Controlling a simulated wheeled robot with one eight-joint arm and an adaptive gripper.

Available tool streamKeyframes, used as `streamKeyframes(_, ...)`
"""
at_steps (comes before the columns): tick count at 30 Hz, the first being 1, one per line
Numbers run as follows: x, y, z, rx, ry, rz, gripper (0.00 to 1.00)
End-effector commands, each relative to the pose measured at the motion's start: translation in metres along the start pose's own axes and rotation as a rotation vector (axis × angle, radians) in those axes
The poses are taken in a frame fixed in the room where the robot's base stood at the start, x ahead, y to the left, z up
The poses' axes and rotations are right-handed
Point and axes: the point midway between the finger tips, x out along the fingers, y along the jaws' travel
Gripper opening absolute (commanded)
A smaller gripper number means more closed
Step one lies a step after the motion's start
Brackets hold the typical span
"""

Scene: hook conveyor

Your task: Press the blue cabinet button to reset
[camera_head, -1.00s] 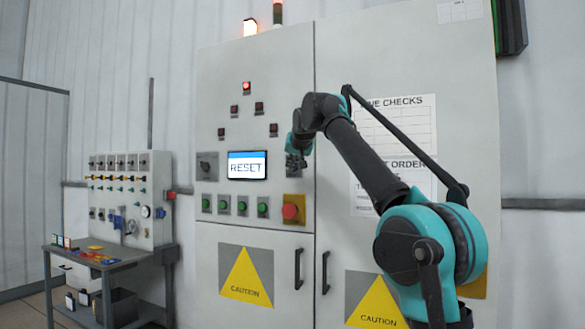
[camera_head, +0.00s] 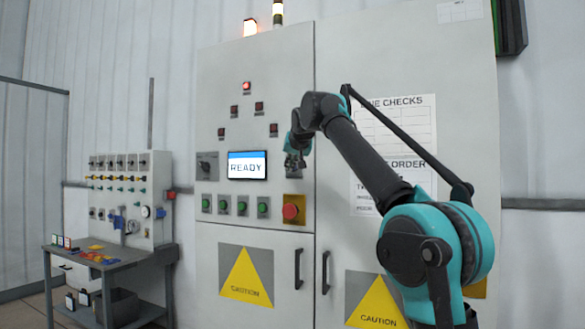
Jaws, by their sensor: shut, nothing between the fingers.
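The grey cabinet (camera_head: 256,60) stands ahead with a control panel on its left door. Its screen (camera_head: 247,165) reads READY. My gripper (camera_head: 294,163) is shut and empty, in front of the panel just right of the screen and above the red emergency button (camera_head: 290,211). No blue button shows; the panel area behind my gripper is hidden. I cannot tell whether the gripper touches the panel. Several green buttons (camera_head: 223,205) sit in a row under the screen.
Door handles (camera_head: 298,269) stick out below the panel. A workbench (camera_head: 110,257) with a switch board (camera_head: 120,190) stands at the left.

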Motion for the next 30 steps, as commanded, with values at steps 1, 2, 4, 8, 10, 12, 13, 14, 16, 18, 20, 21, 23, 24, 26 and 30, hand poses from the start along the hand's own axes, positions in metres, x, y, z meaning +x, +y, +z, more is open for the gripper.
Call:
streamKeyframes(1, -0.002, -0.001, 0.001, 0.000, 0.000, 0.000, 0.00)
streamKeyframes(2, -0.002, -0.002, 0.002, 0.000, 0.000, 0.000, 0.00)
streamKeyframes(4, -0.003, -0.002, 0.002, 0.000, 0.000, 0.000, 0.00)
streamKeyframes(8, -0.003, -0.002, 0.002, 0.000, 0.000, 0.000, 0.00)
streamKeyframes(10, -0.003, -0.002, 0.002, 0.000, 0.000, 0.000, 0.00)
streamKeyframes(12, -0.004, -0.003, 0.003, 0.000, 0.000, 0.000, 0.00)
streamKeyframes(13, -0.005, -0.004, 0.003, -0.001, 0.000, -0.001, 0.00)
streamKeyframes(14, -0.006, -0.005, 0.004, -0.001, 0.000, -0.001, 0.00)
streamKeyframes(16, -0.010, -0.008, 0.007, -0.001, -0.001, -0.002, 0.00)
streamKeyframes(18, -0.015, -0.011, 0.011, -0.002, -0.001, -0.001, 0.00)
streamKeyframes(20, -0.019, -0.014, 0.013, -0.001, -0.001, -0.001, 0.00)
streamKeyframes(21, -0.021, -0.015, 0.015, -0.001, -0.001, -0.001, 0.00)
streamKeyframes(23, -0.025, -0.019, 0.018, -0.002, -0.001, -0.002, 0.00)
streamKeyframes(24, -0.027, -0.021, 0.020, -0.001, -0.001, -0.002, 0.00)
streamKeyframes(26, -0.031, -0.023, 0.022, -0.002, -0.001, -0.001, 0.00)
streamKeyframes(30, -0.036, -0.027, 0.026, 0.000, 0.000, -0.001, 0.00)
